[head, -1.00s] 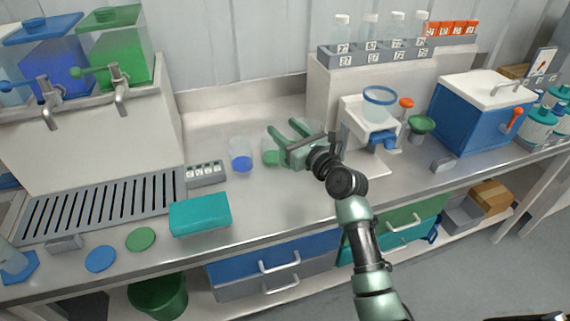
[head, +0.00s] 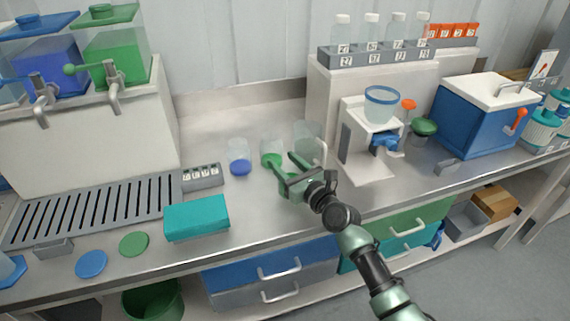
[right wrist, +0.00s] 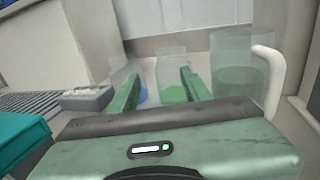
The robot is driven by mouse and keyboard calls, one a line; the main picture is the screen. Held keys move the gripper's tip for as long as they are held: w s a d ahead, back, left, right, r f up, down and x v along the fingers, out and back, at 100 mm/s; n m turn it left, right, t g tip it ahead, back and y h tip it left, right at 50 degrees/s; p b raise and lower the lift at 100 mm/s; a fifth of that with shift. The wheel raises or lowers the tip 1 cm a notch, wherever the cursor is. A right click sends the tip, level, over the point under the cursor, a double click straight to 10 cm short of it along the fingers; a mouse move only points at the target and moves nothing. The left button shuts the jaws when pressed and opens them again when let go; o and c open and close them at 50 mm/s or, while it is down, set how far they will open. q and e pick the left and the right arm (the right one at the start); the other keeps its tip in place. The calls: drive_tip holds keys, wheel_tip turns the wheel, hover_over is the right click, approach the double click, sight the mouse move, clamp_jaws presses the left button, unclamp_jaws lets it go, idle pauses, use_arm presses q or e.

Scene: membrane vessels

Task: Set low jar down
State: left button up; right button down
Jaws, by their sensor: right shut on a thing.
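The low jar (head: 270,147) is a clear vessel with green at its bottom. It stands upright on the steel bench between a clear vessel with blue liquid (head: 239,164) and a taller clear handled vessel (head: 308,138). My right gripper (head: 281,163) reaches in from the front right, its fingers low near the bench. In the right wrist view the low jar (right wrist: 173,70) shows beyond and between the green fingers (right wrist: 158,88), which are spread with a gap. The fingers partly hide its base, so contact is hard to see. My left gripper is not visible.
A teal box (head: 197,218) and a small grey labelled rack (head: 202,177) lie to the left. A white dispenser stand (head: 370,165) and a blue cooler (head: 478,118) are to the right. Bare bench lies in front of the vessels.

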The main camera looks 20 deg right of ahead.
drive_tip(key=shift+f, duration=0.15)
drive_tip(key=c, duration=0.7)
unclamp_jaws()
drive_tip(key=shift+o, duration=0.2)
drive_tip(key=shift+r, duration=0.2)
drive_tip(key=v, duration=1.2)
